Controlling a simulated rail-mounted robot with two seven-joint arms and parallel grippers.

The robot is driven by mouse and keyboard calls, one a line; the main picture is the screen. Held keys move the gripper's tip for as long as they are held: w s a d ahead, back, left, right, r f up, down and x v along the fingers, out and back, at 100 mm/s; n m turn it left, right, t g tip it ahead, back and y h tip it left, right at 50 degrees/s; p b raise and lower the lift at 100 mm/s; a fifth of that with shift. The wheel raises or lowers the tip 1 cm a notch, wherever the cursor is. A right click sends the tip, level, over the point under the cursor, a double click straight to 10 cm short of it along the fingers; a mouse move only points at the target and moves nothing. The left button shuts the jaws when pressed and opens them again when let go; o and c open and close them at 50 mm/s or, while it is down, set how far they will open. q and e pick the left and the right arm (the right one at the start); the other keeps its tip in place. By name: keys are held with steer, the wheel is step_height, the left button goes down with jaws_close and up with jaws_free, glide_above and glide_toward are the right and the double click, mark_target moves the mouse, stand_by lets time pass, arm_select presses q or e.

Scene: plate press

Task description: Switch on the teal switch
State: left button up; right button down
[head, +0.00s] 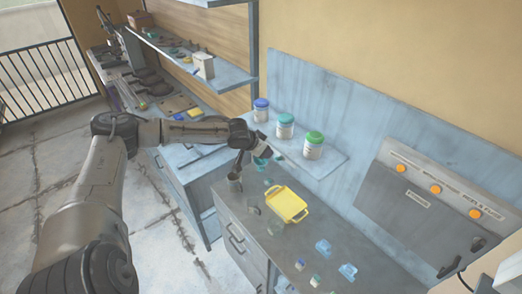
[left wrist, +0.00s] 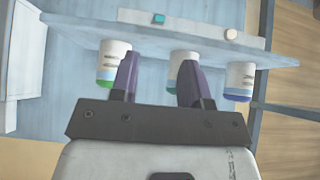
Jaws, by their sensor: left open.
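The plate lies past the edge of the jar shelf; I cannot make out the switch in the head view. My left gripper (left wrist: 157,72) is open, with its two purple fingers apart and nothing between them. Its fingers point toward the plate, apart from the switch, with the shelf and jars near them. In the head view the left arm reaches to the shelf's left end. My right gripper is not in view.
A round cream button (left wrist: 230,34) sits on the same plate. Jars with blue (head: 261,104), teal (head: 285,120) and green (head: 314,138) lids stand on the shelf. A yellow tray (head: 287,204) and small clear things lie on the counter. A press panel (head: 430,200) stands at right.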

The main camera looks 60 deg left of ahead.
arm_select(q)
steer(key=shift+v, duration=0.85)
stand_by(0.3)
